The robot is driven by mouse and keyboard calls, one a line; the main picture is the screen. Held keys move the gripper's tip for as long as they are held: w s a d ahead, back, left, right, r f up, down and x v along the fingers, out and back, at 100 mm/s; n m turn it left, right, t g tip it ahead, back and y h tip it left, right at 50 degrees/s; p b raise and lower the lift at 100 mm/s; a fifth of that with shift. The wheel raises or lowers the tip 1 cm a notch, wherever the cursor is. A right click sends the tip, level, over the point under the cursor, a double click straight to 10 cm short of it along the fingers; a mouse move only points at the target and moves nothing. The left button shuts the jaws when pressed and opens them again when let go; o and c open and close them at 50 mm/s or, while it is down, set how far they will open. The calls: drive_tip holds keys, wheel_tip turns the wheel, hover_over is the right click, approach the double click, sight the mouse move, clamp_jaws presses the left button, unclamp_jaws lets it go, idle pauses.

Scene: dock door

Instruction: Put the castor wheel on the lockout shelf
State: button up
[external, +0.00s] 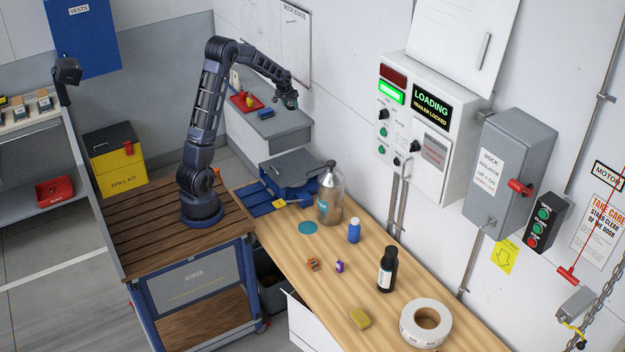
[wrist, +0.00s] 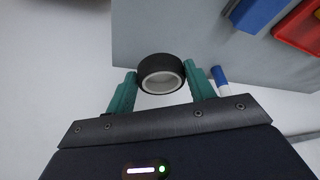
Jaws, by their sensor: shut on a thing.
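The castor wheel (wrist: 161,66) is a black ring with a pale hub in the wrist view. My gripper (wrist: 160,82) is shut on it, with a teal finger on each side. In the external view my gripper (external: 289,101) is raised near the right end of a grey shelf (external: 282,127) by the wall, probably the lockout shelf; the wheel is hard to make out there. In the wrist view the shelf top (wrist: 150,28) lies beyond the wheel, which overlaps its near edge. The height gap cannot be told.
The shelf holds a red tray (external: 236,103) and a blue item (external: 265,113). A blue-and-white item (wrist: 220,80) shows beside the right finger. The shelf's near right part looks bare. A wall sheet (external: 296,45) hangs behind; a large bottle (external: 330,195) stands on the wooden bench.

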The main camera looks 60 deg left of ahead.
sight(292, 120)
drive_tip(key=shift+f, duration=3.5)
drive_tip(key=shift+f, duration=0.1)
drive_tip(key=o, duration=1)
